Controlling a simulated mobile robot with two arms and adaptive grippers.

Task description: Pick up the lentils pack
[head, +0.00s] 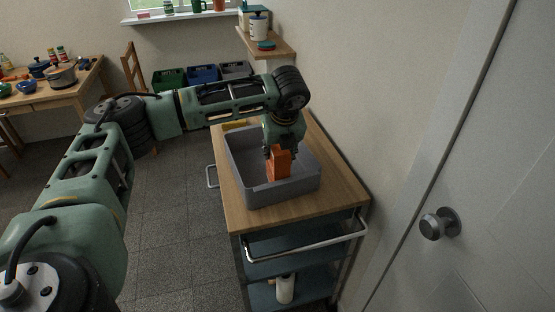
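An orange pack (280,167), which I take to be the lentils pack, is upright inside a grey bin (248,181) on a wooden-topped cart. Its label is too small to read. My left gripper (279,152) reaches down into the bin from above, with its fingers at the top of the pack. The fingers are small and partly hidden, so I cannot tell whether they are closed on it. I also cannot tell whether the pack touches the bin floor. My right gripper is not in view.
The cart top (330,198) has a bare strip around the bin, with a yellow item (235,125) behind it. A wall and a door with a knob (440,224) stand to the right. A small shelf (268,44) juts out behind. A table with pots (62,75) stands far left.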

